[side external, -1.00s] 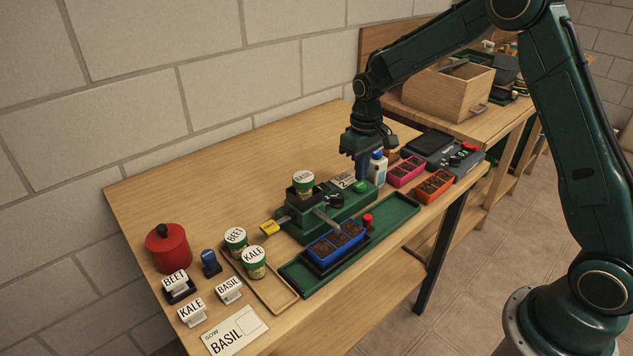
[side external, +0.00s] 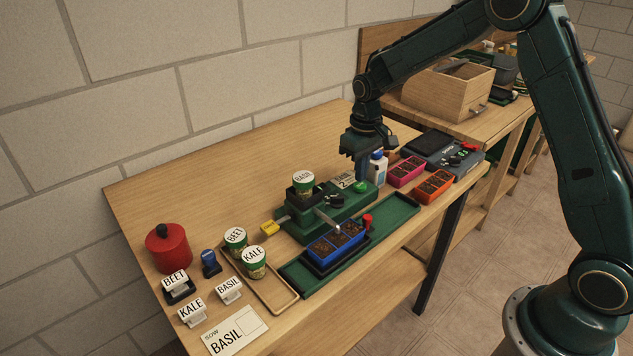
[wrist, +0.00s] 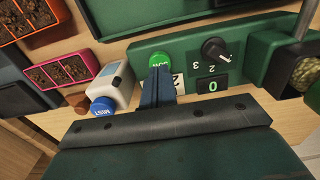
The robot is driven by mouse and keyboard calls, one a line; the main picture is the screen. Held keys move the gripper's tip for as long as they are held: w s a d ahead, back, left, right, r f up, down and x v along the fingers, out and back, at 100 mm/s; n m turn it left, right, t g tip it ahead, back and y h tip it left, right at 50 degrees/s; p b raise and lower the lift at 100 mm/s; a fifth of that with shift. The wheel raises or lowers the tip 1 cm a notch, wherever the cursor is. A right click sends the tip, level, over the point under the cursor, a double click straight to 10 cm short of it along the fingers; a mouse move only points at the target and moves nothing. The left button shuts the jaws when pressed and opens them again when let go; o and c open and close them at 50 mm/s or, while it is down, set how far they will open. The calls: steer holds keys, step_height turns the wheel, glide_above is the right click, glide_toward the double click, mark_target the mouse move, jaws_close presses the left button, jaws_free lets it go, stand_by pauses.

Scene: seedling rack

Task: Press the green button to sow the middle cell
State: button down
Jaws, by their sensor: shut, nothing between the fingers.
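The green button (side external: 360,186) sits on the right end of the green seeder (side external: 330,208); in the wrist view the button (wrist: 159,60) shows just beyond my fingertips. My gripper (side external: 363,178) is shut, empty and pointing down at the button; I cannot tell whether it touches it. The blue three-cell tray (side external: 321,258), filled with soil, stands on the green rail. The seeder's metal chute (side external: 325,217) reaches over about its middle cell, with a small pale spot at its tip. A BASIL jar (side external: 303,180) stands on the seeder.
A black dial (wrist: 214,48) is beside the button. A white mist bottle (side external: 377,168) stands close right of my gripper, with pink (side external: 424,171) and orange (side external: 453,188) trays beyond. A red knob (side external: 367,221) stands by the rail. A BASIL card (side external: 235,333) lies front left.

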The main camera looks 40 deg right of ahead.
mark_target(361, 186)
steer(key=shift+f, duration=1)
steer(key=shift+r, duration=3.8)
steer(key=s+a+r+t, duration=0.3)
steer(key=s+r, duration=1)
steer(key=s+a+t, duration=0.1)
steer(key=s+t, duration=0.1)
steer(key=s, duration=1.5)
steer(key=shift+a+r+t, duration=0.25)
steer(key=shift+a+t, duration=0.05)
steer(key=shift+a, duration=0.05)
